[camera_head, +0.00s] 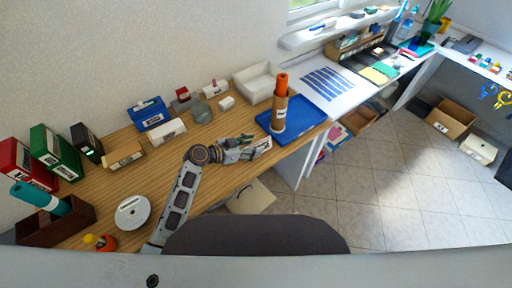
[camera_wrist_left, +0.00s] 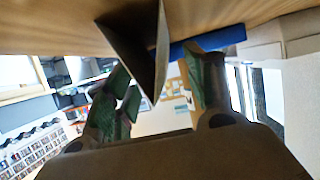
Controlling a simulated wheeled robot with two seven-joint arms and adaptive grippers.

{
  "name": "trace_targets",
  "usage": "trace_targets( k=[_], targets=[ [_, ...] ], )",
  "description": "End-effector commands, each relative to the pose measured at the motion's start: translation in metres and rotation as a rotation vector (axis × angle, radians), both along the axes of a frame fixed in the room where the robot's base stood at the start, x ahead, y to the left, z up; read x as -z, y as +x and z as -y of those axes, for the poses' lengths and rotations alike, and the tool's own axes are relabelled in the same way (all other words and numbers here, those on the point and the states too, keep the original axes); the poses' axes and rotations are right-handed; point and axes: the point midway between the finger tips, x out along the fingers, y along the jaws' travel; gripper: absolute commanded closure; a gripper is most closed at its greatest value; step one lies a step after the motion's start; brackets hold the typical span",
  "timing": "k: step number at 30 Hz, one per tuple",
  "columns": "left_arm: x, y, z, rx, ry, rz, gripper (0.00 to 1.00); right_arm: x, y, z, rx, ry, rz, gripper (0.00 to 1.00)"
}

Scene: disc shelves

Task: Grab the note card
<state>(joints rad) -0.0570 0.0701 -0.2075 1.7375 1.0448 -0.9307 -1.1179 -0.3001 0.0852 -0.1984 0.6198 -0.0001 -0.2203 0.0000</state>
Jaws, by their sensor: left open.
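The note card appears to be the small pale piece (camera_head: 263,147) at the tip of my left gripper, near the front edge of the wooden table. In the left wrist view, a folded, dark-shaded card (camera_wrist_left: 141,42) stands against the wood, extending between the fingers. My left gripper (camera_head: 250,147) is open. My right gripper is not in view.
A blue tray (camera_head: 305,126) with an orange-topped brown tube (camera_head: 279,110) stands just right of the gripper. A white disc spool (camera_head: 132,212) lies at left. Bare wood surrounds the arm.

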Motion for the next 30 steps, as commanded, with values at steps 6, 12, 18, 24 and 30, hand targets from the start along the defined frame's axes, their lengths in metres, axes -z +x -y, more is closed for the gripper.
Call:
trace_targets(
  k=[6, 12, 18, 24, 30],
  targets=[
    [0.006, 0.008, 0.014, 0.0, 0.0, -0.001, 0.46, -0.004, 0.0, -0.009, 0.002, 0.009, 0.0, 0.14],
    [0.008, 0.01, 0.017, 0.0, 0.0, 0.0, 0.46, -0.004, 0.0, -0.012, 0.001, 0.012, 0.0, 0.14],
    [0.008, 0.01, 0.017, 0.0, 0.001, -0.001, 0.46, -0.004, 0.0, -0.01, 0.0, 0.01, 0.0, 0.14],
    [0.008, 0.01, 0.017, 0.0, 0.001, -0.001, 0.49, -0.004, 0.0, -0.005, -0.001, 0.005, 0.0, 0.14],
    [0.008, 0.01, 0.016, 0.0, 0.001, -0.001, 0.74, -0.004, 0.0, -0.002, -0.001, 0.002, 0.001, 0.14]
  ],
)
